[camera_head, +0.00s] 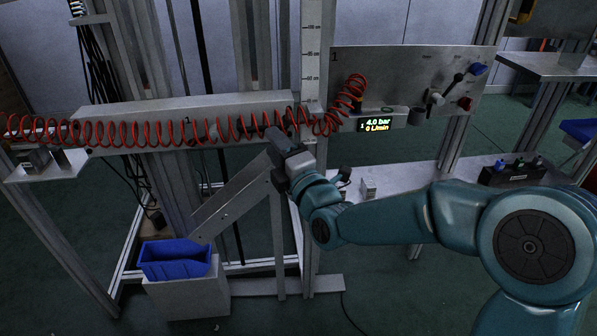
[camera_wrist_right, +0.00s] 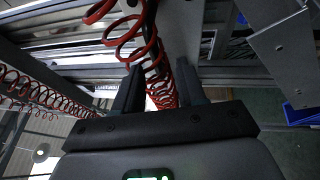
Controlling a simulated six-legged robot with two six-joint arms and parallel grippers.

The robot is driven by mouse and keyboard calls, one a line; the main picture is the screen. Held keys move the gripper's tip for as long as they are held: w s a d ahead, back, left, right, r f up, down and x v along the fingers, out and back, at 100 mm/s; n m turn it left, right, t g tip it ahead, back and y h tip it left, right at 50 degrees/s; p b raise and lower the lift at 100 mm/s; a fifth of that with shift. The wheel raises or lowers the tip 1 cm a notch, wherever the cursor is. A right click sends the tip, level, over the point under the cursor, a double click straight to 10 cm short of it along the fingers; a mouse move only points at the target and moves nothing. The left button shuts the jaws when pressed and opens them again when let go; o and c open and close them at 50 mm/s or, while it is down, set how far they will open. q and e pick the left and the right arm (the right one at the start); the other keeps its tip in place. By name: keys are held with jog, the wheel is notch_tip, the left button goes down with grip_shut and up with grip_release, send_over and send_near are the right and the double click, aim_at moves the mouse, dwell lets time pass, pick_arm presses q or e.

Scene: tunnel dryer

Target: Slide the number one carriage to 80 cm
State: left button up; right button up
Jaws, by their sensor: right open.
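The number one carriage (camera_head: 215,108) is a long grey horizontal beam marked "1", set across upright grey posts in the head view. A pale vertical scale (camera_head: 311,60) with dark marks and numbers stands behind its right end. My right gripper (camera_head: 275,135) is in front of the beam's right part, by the red coiled hose. In the right wrist view the two dark fingers (camera_wrist_right: 159,80) are apart, with red coils showing between and beyond them. I cannot tell whether they touch the hose. The gripper hides part of the beam's lower edge. My left gripper is not in view.
The red coiled hose (camera_head: 155,132) runs along the beam's front up to a grey panel (camera_head: 390,70) with knobs. A display (camera_head: 377,125) reads 4.0 bar and 0 L/min. A slanted grey brace (camera_head: 232,200) and a blue bin (camera_head: 175,262) are below.

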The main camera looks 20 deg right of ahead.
jog(key=v, duration=1.1)
jog(key=shift+w+d+f, duration=0.1)
jog(key=shift+w, duration=0.05)
